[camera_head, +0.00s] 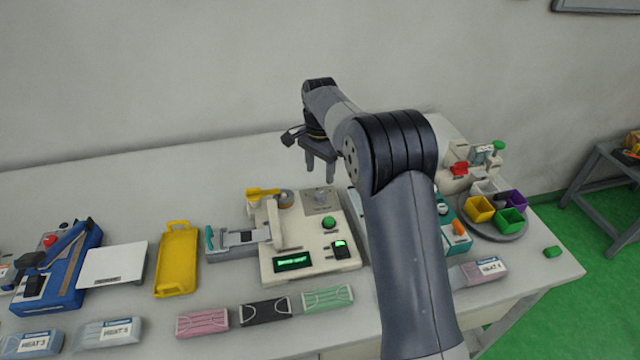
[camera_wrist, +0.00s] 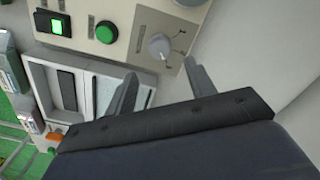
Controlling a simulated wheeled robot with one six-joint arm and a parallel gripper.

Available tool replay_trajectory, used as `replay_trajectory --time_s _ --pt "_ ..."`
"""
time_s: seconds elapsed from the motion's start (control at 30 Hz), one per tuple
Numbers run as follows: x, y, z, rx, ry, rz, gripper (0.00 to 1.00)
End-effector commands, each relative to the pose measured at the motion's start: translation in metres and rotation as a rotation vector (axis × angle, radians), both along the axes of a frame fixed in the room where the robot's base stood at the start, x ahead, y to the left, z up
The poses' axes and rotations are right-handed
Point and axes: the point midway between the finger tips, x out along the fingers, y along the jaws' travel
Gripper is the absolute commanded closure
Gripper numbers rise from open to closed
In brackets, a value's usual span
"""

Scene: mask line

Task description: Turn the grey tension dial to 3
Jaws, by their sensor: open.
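The grey tension dial (camera_head: 320,195) sits at the back right of the cream machine (camera_head: 300,230). In the wrist view the dial (camera_wrist: 160,46) is a round grey knob with a pale pointer line and dark marks beside it. The numbers are too small to read. My gripper (camera_head: 322,168) is open and empty above the back edge of the machine. In the wrist view my gripper (camera_wrist: 160,82) has its two fingers spread, with the dial ahead of and between the tips, apart from them.
A green button (camera_head: 329,222), a lit green switch (camera_head: 341,248) and a green display (camera_head: 293,262) are on the same machine. A yellow lever (camera_head: 264,192) stands left of the dial. My arm hides the table to the right. The wall is behind.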

Motion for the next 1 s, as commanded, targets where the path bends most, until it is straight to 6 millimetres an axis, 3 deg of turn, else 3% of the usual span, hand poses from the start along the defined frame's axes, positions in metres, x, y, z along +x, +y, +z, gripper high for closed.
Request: replay_trajectory --time_s 0.2,0.6,0.77,1.0 --pt "0.0 0.0 0.028 0.001 -0.002 0.0 0.48" --pt "0.0 0.0 0.032 0.0 0.0 0.0 0.48" --pt "0.0 0.0 0.023 0.0 0.001 0.0 0.48" --pt "-0.001 0.0 -0.017 -0.001 0.005 0.0 0.48"
